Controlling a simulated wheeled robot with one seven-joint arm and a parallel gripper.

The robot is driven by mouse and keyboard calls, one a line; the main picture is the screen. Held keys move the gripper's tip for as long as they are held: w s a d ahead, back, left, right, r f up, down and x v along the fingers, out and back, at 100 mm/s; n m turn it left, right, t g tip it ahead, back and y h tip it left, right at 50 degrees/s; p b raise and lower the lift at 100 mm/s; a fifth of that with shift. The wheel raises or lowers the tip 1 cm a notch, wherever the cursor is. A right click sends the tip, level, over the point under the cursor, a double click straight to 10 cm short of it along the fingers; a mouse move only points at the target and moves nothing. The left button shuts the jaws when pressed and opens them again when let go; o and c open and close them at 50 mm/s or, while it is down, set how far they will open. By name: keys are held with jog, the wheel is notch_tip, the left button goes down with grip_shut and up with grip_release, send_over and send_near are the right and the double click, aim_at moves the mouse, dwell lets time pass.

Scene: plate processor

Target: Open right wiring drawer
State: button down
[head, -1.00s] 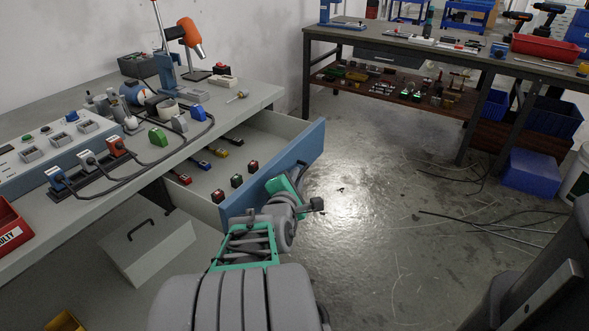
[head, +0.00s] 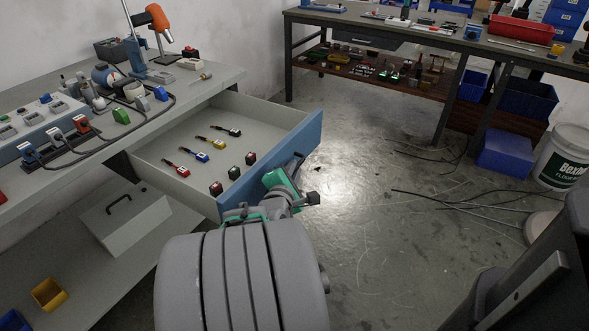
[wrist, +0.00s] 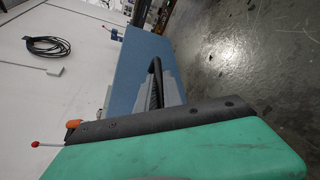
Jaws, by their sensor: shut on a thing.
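The wiring drawer (head: 196,127) under the left bench stands well open, with a blue front panel (head: 305,134). Inside lie several small tools with red, blue, yellow and black grips, and a few red and dark green blocks near the front. My gripper (head: 293,170) is at the outer face of the front panel, around its middle. In the wrist view the dark handle bar (wrist: 155,82) stands out from the blue panel (wrist: 137,65), beside my green and black finger (wrist: 170,130). The gripper is shut on the handle; the exact contact is partly hidden.
The left bench (head: 215,86) carries a socket panel, cables and an orange-headed tool. A grey case (head: 125,215) and a yellow bin (head: 49,294) are below. A second bench (head: 400,36) stands behind. The floor (head: 370,220) right of the drawer is mostly clear, with cables farther right.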

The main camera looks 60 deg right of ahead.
jog(key=c, duration=1.8)
grip_release()
jog(key=shift+o, duration=0.2)
jog(key=p+v, duration=0.2)
jog(key=v, duration=0.6)
jog(key=shift+p, duration=0.4)
jog(key=shift+d, duration=0.1)
